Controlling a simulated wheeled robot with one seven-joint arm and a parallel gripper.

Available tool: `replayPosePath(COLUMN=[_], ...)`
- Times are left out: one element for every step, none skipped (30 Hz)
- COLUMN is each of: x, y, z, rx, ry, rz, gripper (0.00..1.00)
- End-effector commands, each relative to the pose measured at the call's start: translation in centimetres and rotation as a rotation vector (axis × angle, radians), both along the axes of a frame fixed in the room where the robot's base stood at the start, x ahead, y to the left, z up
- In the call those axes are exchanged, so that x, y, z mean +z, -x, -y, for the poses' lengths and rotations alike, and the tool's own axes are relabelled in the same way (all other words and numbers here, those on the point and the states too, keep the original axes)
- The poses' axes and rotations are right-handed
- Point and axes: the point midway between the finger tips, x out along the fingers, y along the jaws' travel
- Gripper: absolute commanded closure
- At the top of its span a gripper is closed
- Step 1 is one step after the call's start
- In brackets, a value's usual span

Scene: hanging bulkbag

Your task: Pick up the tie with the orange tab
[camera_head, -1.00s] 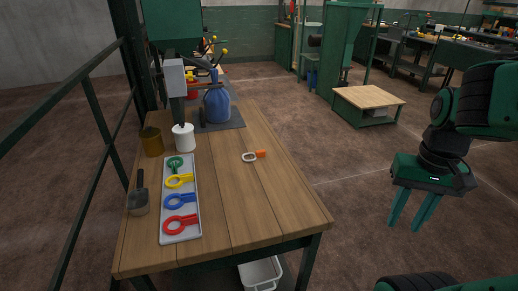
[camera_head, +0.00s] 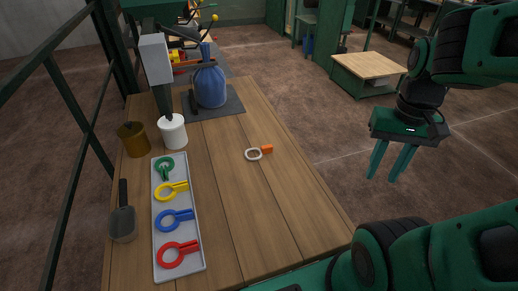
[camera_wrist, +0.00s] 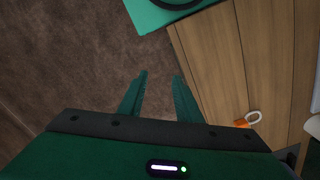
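The tie with the orange tab (camera_head: 254,154) lies flat on the wooden table, right of the tray. Its pale ring is on the left and its orange tab on the right. It also shows in the wrist view (camera_wrist: 252,117), at the lower right. My gripper (camera_head: 388,178) hangs over the floor to the right of the table, fingers pointing down. Its two fingers are apart with nothing between them, as the wrist view (camera_wrist: 160,76) also shows. The gripper is well clear of the tie.
A grey tray (camera_head: 193,264) holds green, yellow, blue and red ties. A scoop (camera_head: 122,228), a brown pot (camera_head: 133,140) and a white container (camera_head: 172,133) stand near it. A blue bag (camera_head: 209,86) is at the back. The table around the tie is clear.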

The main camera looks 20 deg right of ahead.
Motion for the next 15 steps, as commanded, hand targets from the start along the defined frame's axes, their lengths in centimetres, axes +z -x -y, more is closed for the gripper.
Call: replayPosePath(x=[0.0,0.0,0.0,0.0,0.0,0.4,0.6,0.7,0.9,1.1,1.2,1.4,1.6,1.8,2.0], y=[0.0,0.0,0.0,0.0,0.0,0.7,0.8,0.6,0.1,-0.5,-1.2,-2.3,-3.3,-4.4,-6.0], z=[0.0,0.0,0.0,0.0,0.0,0.0,0.0,0.0,0.1,0.2,0.2,0.3,0.2,0.1,-0.1], rx=[0.0,0.0,0.0,0.0,0.001,0.01,0.02,0.038,0.071,0.106,0.148,0.219,0.279,0.346,0.445], ry=[0.0,0.0,0.0,0.0,0.0,0.001,0.004,0.007,0.013,0.018,0.024,0.034,0.04,0.047,0.056], rz=[0.0,0.0,0.0,0.0,0.0,0.008,0.013,0.012,0.011,0.009,0.003,-0.001,-0.006,-0.011,-0.018], gripper=[0.69,0.69,0.69,0.64,0.64,0.64,0.64,0.64,0.64,0.64,0.64,0.64,0.64,0.64,0.64])
